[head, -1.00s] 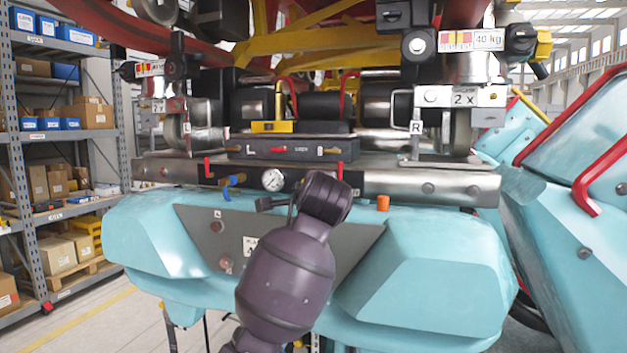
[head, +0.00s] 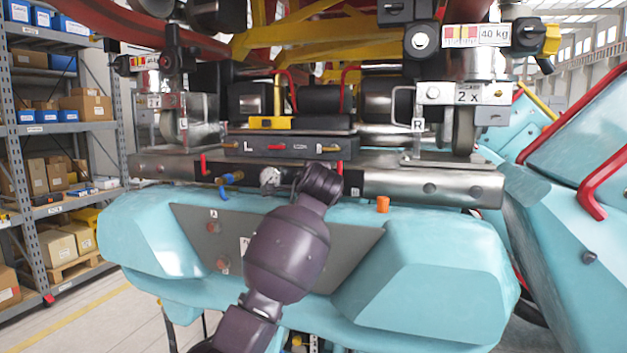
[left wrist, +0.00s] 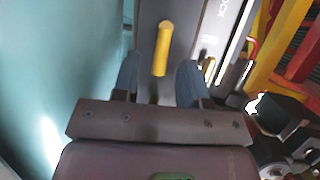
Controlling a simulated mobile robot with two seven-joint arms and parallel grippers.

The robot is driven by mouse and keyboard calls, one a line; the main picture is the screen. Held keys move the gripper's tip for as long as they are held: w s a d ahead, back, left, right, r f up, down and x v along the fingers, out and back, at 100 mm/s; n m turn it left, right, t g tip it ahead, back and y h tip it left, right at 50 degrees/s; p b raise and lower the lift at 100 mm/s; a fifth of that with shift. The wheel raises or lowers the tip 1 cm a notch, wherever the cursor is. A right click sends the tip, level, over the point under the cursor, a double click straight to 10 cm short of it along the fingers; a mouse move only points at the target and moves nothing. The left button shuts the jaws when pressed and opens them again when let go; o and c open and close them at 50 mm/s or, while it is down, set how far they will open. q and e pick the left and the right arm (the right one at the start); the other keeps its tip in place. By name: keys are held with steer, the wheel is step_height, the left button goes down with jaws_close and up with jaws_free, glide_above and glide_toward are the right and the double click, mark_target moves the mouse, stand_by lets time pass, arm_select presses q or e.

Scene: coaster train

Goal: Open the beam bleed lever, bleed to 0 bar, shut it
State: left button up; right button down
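A yellow lever (left wrist: 162,48) stands out from a dark grey panel in the left wrist view, in line with the gap between my fingers. My left gripper (left wrist: 158,78) is open, with its two blue-grey fingers apart on either side of the lever's near end; I cannot tell whether they touch it. In the head view my left arm hides this lever and most of the gripper. The pressure gauge (head: 269,178) on the steel beam (head: 430,185) is partly covered, and its reading cannot be made out. My right gripper is not in view.
An orange cap (head: 383,204) stands right of my arm. Turquoise train bodywork (head: 430,270) lies below the beam. Shelves with boxes (head: 60,150) stand at the left.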

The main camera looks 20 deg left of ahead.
arm_select(q)
steer(key=shift+w+a+f, duration=0.1)
steer(key=shift+w+a, duration=0.1)
steer(key=shift+w, duration=0.3)
steer(key=shift+c, duration=0.3)
jaws_close()
